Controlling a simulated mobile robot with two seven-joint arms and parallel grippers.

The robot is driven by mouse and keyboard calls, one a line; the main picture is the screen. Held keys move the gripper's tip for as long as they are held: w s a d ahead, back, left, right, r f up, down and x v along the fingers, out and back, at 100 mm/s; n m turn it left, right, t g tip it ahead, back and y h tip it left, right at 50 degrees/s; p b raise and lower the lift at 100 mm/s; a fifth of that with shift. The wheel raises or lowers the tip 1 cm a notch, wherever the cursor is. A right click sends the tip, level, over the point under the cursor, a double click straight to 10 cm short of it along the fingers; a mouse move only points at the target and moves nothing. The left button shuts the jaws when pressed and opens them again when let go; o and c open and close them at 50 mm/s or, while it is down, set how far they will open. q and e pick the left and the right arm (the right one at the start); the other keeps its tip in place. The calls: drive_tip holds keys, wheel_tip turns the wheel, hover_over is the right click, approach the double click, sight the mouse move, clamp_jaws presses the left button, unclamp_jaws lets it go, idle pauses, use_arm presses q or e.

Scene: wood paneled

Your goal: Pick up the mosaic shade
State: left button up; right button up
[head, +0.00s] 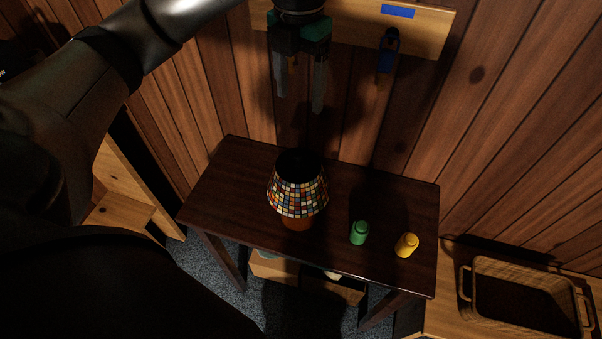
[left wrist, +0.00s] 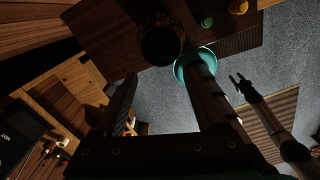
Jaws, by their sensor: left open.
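The mosaic shade (head: 298,190) is a flared lampshade of multicoloured tiles. It sits on an orange-brown lamp base (head: 295,223) on the dark wooden table (head: 240,165). My left gripper (head: 299,103) is open and empty, above and behind the shade in the head view, apart from it. In the left wrist view the dark shade (left wrist: 161,42) shows beyond the spread fingers, its tiles hard to make out. My right gripper (left wrist: 237,80) shows small in the left wrist view with its fingers apart, away from the shade. It is outside the head view.
A green bottle-like item (head: 359,233) and a yellow one (head: 406,245) stand right of the lamp. A wicker basket (head: 525,265) is at the lower right. A wooden wall board (head: 350,27) is behind my left gripper. The table's left side is clear.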

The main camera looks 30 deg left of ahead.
use_arm(q)
hover_over(299, 151)
wheel_tip(299, 151, down, 10)
drive_tip(key=shift+w+a+r, duration=0.1)
drive_tip(key=shift+w+r, duration=0.05)
drive_tip(key=shift+r, duration=0.1)
drive_tip(key=shift+s+f+p, duration=0.15)
drive_tip(key=shift+f+p, duration=0.05)
drive_tip(key=shift+f, duration=1.15)
drive_tip(key=shift+s+f+p, duration=0.1)
drive_tip(key=shift+f+p, duration=0.1)
drive_tip(key=shift+f, duration=1.15)
clamp_jaws()
